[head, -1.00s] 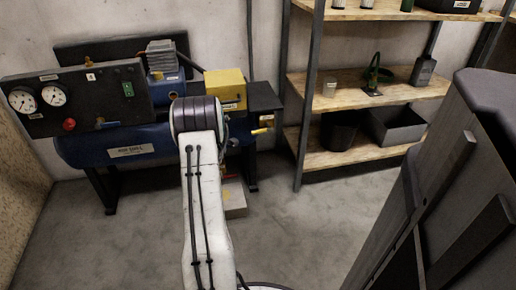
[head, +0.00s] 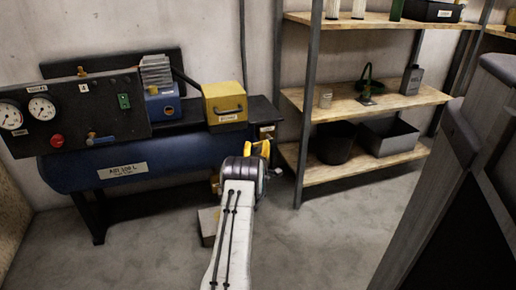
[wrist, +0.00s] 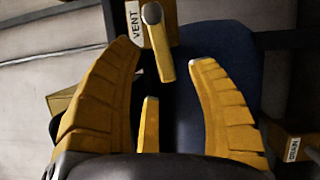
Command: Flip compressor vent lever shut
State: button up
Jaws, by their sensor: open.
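The vent lever (wrist: 159,50) is a yellow bar with a dark round pivot at its top end in the wrist view. A white VENT label (wrist: 133,22) sits beside it. The lever's free end hangs between the fingertips of my open gripper (wrist: 165,54), with space on both sides. A shorter yellow piece shows lower between the fingers; I cannot tell what it is. In the head view my gripper (head: 260,150) is at the right end of the blue compressor tank (head: 75,172) and hides most of the lever there.
A yellow box (head: 224,103) sits on the compressor's top. A DRAIN label (wrist: 293,149) shows at the wrist view's right edge. Wooden shelves (head: 365,103) stand to the right, and a dark upright object (head: 470,165) is close by. The floor (head: 310,235) between is clear.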

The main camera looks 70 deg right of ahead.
jog(key=shift+b+x, duration=0.45)
jog(key=shift+x, duration=0.95)
jog(key=shift+o, duration=0.3)
